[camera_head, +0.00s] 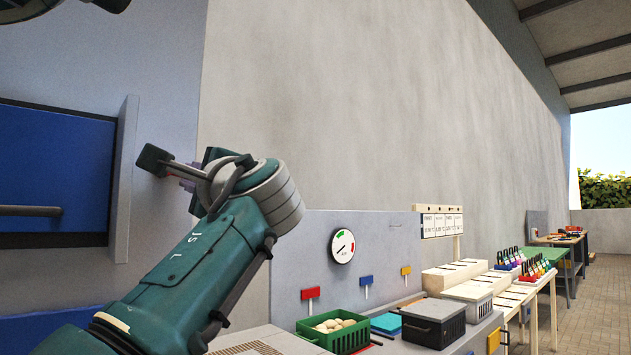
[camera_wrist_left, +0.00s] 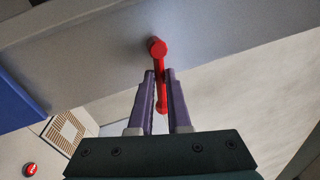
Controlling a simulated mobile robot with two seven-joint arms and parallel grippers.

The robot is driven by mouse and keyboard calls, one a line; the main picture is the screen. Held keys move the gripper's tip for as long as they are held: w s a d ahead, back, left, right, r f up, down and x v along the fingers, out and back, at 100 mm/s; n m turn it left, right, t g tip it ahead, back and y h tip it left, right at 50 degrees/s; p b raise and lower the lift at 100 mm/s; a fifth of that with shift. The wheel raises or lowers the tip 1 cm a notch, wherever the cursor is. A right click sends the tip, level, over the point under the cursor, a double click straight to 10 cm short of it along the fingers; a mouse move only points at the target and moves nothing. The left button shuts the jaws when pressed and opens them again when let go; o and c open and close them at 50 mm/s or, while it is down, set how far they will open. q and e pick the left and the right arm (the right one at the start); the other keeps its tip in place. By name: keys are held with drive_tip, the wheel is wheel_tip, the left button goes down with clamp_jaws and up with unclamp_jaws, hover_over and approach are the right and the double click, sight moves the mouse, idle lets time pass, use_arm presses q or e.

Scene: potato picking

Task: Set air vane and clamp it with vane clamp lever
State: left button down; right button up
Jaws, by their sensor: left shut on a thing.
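The red clamp lever (camera_wrist_left: 158,48) sits on a grey panel in the left wrist view, with its round pivot at the top and its arm hanging down between my fingers. My left gripper (camera_wrist_left: 161,76) has its purple fingers on both sides of the lever arm and is shut on it. In the head view my left gripper (camera_head: 187,183) is beside the upright grey panel edge; the lever is hidden there. A blue panel (camera_head: 55,165) lies left of that edge, with a dark bar (camera_head: 30,211) in front. I cannot tell which part is the air vane. My right gripper is not in view.
A green crate of potatoes (camera_head: 345,336), a black crate (camera_head: 433,325) and a round gauge (camera_head: 342,246) are at the lower right. A red button (camera_wrist_left: 31,169) and a tan grille (camera_wrist_left: 68,131) show in the left wrist view. The space right of my left arm is open.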

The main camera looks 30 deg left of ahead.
use_arm(q)
drive_tip(key=c, duration=0.9)
unclamp_jaws()
drive_tip(key=shift+o, duration=0.2)
drive_tip(key=b+v, duration=0.2)
drive_tip(key=v, duration=0.8)
drive_tip(key=shift+b, duration=0.4)
drive_tip(key=shift+a, duration=0.1)
